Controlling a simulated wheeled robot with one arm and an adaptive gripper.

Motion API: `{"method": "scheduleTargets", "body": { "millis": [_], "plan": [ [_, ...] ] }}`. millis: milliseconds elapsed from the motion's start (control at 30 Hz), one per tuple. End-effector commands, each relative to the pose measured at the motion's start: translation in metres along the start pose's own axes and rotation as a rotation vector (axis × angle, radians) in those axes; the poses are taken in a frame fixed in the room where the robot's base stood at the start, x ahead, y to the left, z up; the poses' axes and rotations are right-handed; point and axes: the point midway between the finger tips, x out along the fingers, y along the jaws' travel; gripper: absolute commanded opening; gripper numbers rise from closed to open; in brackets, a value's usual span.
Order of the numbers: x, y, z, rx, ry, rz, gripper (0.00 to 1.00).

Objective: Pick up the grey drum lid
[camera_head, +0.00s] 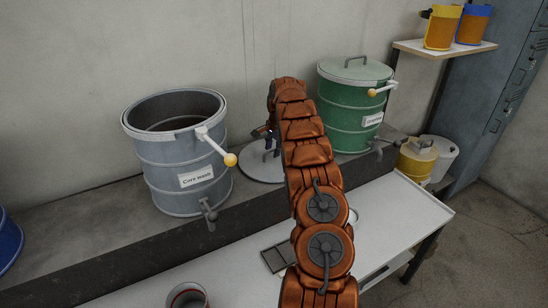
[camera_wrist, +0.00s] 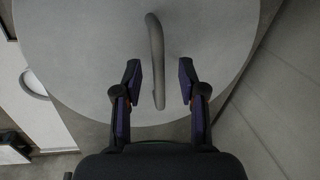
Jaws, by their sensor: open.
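The grey drum lid (camera_head: 250,170) lies flat on the ledge between the grey and green drums, partly hidden by my arm. In the wrist view the lid (camera_wrist: 90,55) fills much of the picture as a round grey disc. Its curved bar handle (camera_wrist: 156,55) runs up and down the picture. My gripper (camera_wrist: 160,82) is open, one finger on each side of the handle's lower end, with gaps on both sides. In the head view my gripper (camera_head: 268,135) is small, over the lid.
The open grey drum (camera_head: 165,160) labelled "Cure wash" stands left of the lid, its clamp lever sticking out toward it. The lidded green drum (camera_head: 344,120) stands to the right. A white table (camera_head: 385,220) is in front. A shelf (camera_head: 420,48) holds orange-filled jugs.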

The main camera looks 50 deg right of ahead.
Motion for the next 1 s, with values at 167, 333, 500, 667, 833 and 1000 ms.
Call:
{"method": "scheduleTargets", "body": {
  "millis": [167,333,500,667,833,1000],
  "plan": [
    [0.0109,0.0016,-0.0014,0.003,-0.001,0.001,0.41],
    [0.0124,0.0013,-0.0012,0.002,0.0,0.0,0.41],
    [0.0125,0.0013,-0.0012,0.002,0.0,0.0,0.3],
    [0.0125,0.0012,-0.0011,0.002,0.0,0.0,0.14],
    [0.0125,0.0012,-0.0011,0.002,0.0,0.0,0.0],
    [0.0126,0.0013,-0.0011,0.002,0.0,0.0,0.0]
  ]
}}
